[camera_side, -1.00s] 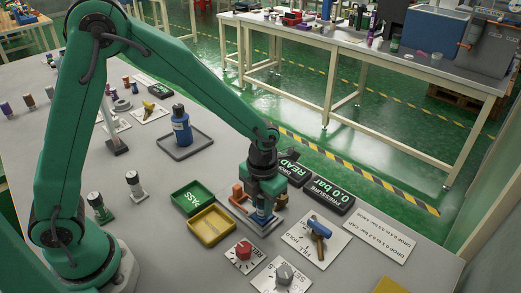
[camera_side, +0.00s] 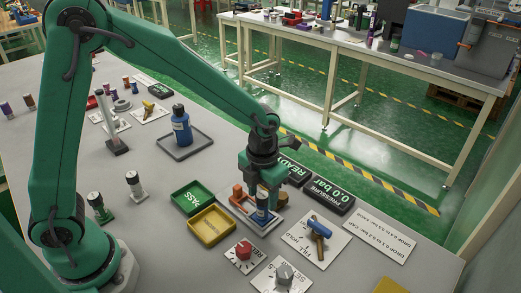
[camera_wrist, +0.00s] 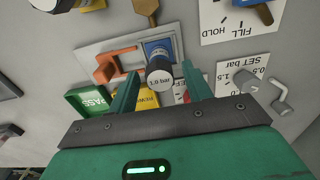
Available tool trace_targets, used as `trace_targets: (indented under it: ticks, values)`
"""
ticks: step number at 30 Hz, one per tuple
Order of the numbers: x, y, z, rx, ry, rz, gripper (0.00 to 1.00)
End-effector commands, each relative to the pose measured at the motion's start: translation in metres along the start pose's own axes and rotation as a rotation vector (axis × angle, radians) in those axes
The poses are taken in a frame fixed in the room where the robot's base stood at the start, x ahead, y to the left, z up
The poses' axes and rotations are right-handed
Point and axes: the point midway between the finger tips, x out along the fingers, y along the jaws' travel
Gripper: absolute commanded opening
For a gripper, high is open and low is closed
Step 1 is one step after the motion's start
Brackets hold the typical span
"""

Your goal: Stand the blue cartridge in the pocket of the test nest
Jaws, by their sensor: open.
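The blue cartridge (camera_side: 262,213) stands upright at the test nest (camera_side: 237,207), by its right end in the side view. In the wrist view its blue body (camera_wrist: 158,49) and its pale cap marked 1.0 bar (camera_wrist: 160,79) show between my fingers. The nest is a light plate (camera_wrist: 90,55) with an orange clamp (camera_wrist: 107,66) beside the cartridge. My gripper (camera_side: 264,200) is open above and around the cartridge's upper part, with a gap to each finger in the wrist view (camera_wrist: 160,82). The pocket's rim and the cartridge's foot are partly hidden.
A green PASS tray (camera_side: 192,196) and a yellow tray (camera_side: 211,226) lie left of the nest. A red knob (camera_side: 243,251) and a grey knob (camera_side: 284,274) are in front. A blue-handled valve (camera_side: 319,228) and the pressure display (camera_side: 329,195) are to the right.

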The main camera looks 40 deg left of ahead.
Motion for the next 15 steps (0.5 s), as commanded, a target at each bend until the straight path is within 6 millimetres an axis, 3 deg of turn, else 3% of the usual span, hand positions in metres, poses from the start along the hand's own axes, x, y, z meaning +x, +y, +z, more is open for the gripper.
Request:
trace_targets:
  ticks: [9, 15]
  values:
    - [-0.054, 0.000, 0.001, 0.000, -0.005, -0.002, 0.50]
    - [-0.078, 0.000, 0.000, 0.000, -0.002, -0.001, 0.50]
